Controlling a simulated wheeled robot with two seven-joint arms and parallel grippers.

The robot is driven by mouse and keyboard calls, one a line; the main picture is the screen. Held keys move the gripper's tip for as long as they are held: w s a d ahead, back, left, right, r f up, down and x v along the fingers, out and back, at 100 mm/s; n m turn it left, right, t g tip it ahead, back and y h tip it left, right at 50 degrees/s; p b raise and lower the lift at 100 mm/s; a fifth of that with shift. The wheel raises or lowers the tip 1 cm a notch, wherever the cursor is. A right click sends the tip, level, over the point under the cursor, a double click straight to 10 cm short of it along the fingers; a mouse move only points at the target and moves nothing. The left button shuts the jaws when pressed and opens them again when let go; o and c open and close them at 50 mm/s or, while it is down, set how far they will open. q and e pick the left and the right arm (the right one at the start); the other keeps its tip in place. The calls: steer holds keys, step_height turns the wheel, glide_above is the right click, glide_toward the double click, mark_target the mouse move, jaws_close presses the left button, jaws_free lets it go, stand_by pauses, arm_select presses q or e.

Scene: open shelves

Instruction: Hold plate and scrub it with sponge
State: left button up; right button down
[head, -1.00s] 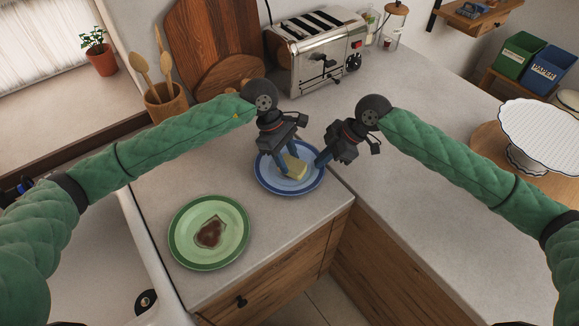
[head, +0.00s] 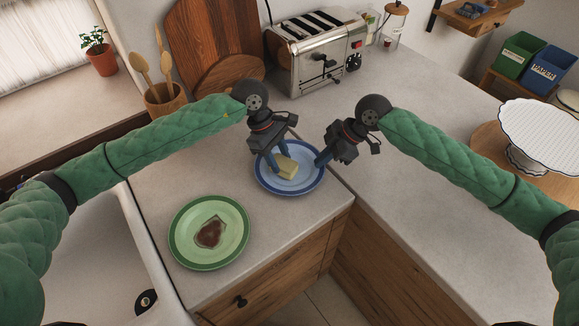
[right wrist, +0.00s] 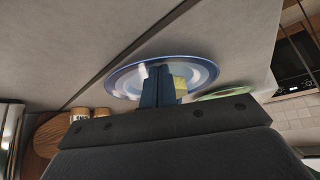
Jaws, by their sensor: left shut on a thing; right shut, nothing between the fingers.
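The blue-rimmed plate (head: 302,187) lies on the counter near its front corner; it also shows in the right wrist view (right wrist: 122,82). The yellow sponge (head: 287,169) is on this plate, left of its middle, and shows in the right wrist view (right wrist: 180,82). My left gripper (head: 278,166) is shut on the sponge and holds it at the plate's surface. My right gripper (head: 320,160) is shut with nothing between its fingers; its fingertips are at the plate's right rim. Whether they touch the plate I cannot tell. The fingers (right wrist: 158,85) partly hide the plate in the right wrist view.
A green plate (head: 185,251) with a brown stain lies in front on the counter, near the sink (head: 152,262). A toaster (head: 311,60), a utensil pot (head: 166,104) and wooden boards (head: 210,40) stand behind. The counter at right is clear up to a cake stand (head: 540,135).

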arm_select(q)
steer(key=shift+s+a+f, duration=0.1)
steer(key=shift+s, duration=0.7)
steer(key=shift+s+d, duration=0.4)
steer(key=shift+d, duration=0.2)
steer(key=shift+w+d, duration=0.35)
steer(key=shift+d, duration=0.3)
steer(key=shift+w, duration=0.65)
steer(key=shift+s, duration=0.65)
steer(key=shift+a, duration=0.1)
steer(key=shift+s+a, duration=0.1)
